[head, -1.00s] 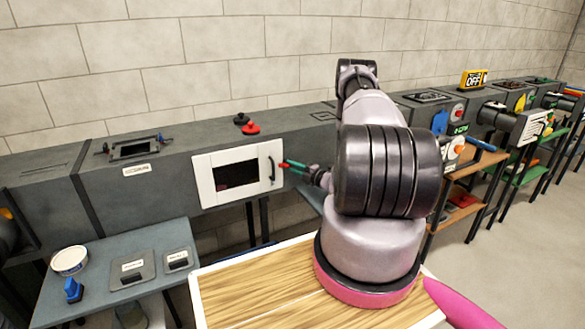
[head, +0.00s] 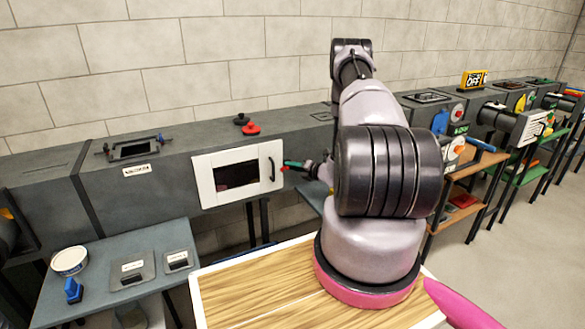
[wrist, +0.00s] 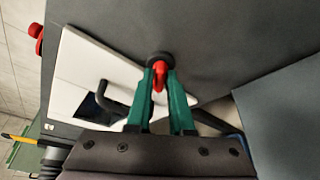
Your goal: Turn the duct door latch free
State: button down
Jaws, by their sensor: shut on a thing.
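The duct door (head: 210,186) is a white panel with a dark window and a black bar handle (head: 271,168), set in the front of the grey duct. The red latch (wrist: 160,76) sits on a round black base (wrist: 158,57) beside the door's edge. In the wrist view my gripper (wrist: 161,80) has its two green fingers on either side of the red latch and is shut on it. In the head view my gripper (head: 294,164) is small at the door's right edge, and my arm hides part of the duct beyond. The door lies flush with the duct.
A red knob (head: 251,128) and a black knob stand on top of the duct. A grey table (head: 100,285) at the left holds a white tub (head: 69,260), a blue item (head: 73,290) and two small plates. A wood-topped surface (head: 250,290) lies in front.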

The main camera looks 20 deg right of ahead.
jog(key=n+h, duration=0.2)
jog(key=n, duration=0.1)
jog(key=n+g+h, duration=0.1)
jog(key=n+h, duration=0.1)
jog(key=n, duration=0.2)
jog(key=shift+a+r+h, duration=0.1)
jog(key=shift+a+h, duration=0.1)
jog(key=shift+h, duration=0.2)
jog(key=shift+s+n, duration=0.1)
jog(key=shift+n, duration=0.3)
jog(key=c, duration=0.9)
grip_release()
jog(key=v, duration=1)
jog(key=shift+s+a+r, duration=0.15)
jog(key=shift+s, duration=0.2)
